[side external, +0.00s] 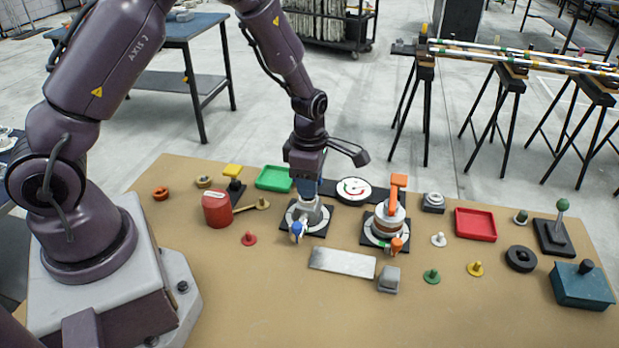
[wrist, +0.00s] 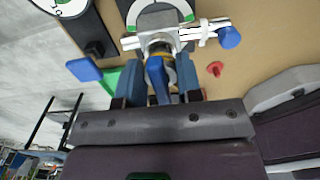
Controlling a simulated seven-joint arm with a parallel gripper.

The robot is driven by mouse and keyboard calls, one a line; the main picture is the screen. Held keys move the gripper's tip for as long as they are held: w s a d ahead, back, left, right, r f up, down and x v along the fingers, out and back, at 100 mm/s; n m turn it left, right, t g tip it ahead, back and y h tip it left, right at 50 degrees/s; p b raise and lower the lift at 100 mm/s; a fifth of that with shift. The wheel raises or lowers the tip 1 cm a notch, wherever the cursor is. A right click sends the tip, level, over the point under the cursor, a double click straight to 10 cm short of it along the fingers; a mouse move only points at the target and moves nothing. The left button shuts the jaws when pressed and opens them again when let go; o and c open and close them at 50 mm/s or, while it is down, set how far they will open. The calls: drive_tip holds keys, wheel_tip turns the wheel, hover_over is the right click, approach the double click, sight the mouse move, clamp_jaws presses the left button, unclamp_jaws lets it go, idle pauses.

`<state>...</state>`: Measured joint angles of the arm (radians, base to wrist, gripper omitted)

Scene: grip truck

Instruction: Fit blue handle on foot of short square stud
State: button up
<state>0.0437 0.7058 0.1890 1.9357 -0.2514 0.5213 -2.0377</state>
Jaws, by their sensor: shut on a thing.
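My gripper (wrist: 160,92) points down over a grey valve-like fitting (side external: 308,214) on a black base with a white dial. Its blue fingers are shut on a blue handle (wrist: 156,76), which shows between them in the wrist view. The handle's lower end is close to the grey body (wrist: 158,24) of the fitting, near a yellowish ring. I cannot tell whether it touches or sits on a stud, because the short square stud is hidden. A blue knob (wrist: 229,37) sticks out on the fitting's white side rod and also shows in the side view (side external: 297,228).
A similar fitting with an orange handle (side external: 397,184) stands close on the right. A red cylinder (side external: 216,209), a green tray (side external: 273,178) and a white round dial (side external: 354,189) are nearby. A metal plate (side external: 342,262) lies in front. The table's front left is clear.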

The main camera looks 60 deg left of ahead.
drive_tip(key=shift+f, duration=0.7)
idle(1.1)
drive_tip(key=o, duration=1.4)
drive_tip(key=shift+o, duration=0.2)
drive_tip(key=shift+r, duration=3.8)
